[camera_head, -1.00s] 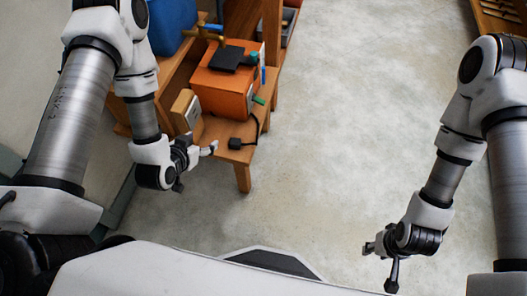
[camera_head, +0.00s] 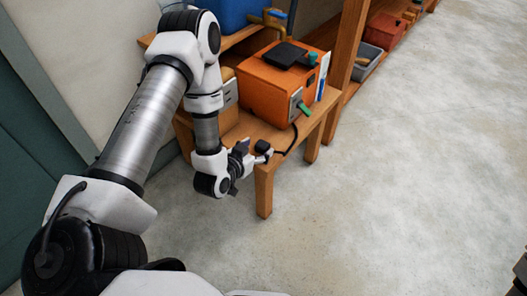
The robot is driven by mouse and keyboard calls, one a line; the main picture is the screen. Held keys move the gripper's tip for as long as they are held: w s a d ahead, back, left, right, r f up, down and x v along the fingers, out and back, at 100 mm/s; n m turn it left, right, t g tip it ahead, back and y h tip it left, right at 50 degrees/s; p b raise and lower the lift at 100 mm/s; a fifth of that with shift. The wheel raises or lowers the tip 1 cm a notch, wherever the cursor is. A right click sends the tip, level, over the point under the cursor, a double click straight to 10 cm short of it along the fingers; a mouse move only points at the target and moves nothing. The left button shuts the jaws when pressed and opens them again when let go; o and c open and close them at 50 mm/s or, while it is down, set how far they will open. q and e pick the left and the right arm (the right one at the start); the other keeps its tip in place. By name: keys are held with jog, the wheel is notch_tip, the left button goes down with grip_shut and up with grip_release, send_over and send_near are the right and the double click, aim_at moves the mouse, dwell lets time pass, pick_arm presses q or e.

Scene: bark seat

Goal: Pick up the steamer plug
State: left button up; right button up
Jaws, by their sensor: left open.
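The steamer plug (camera_head: 262,146) is a small black block at the near edge of the wooden bench (camera_head: 262,172). A black cord runs from it towards the orange steamer box (camera_head: 277,88). My left gripper (camera_head: 259,155) is open, with its fingers right by the plug. I cannot tell whether they touch it; the gripper partly covers the bench edge there. My right gripper is out of view.
A tan block with a light face plate (camera_head: 230,95) stands left of the orange box, close to my left forearm. A blue bin (camera_head: 235,12) is behind. A wooden shelf post (camera_head: 346,50) rises at the back.

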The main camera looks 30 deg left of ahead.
aim_at(261, 146)
pick_arm(q)
jog(key=b+x, duration=0.1)
jog(key=x, duration=0.3)
jog(key=shift+w+f+b, duration=0.15)
jog(key=shift+f+b, duration=0.15)
jog(key=shift+b, duration=0.1)
jog(key=shift+w, duration=0.15)
jog(key=shift+r, duration=0.1)
jog(key=shift+c, duration=0.7)
jog(key=c, duration=1)
jog(key=shift+c, duration=0.2)
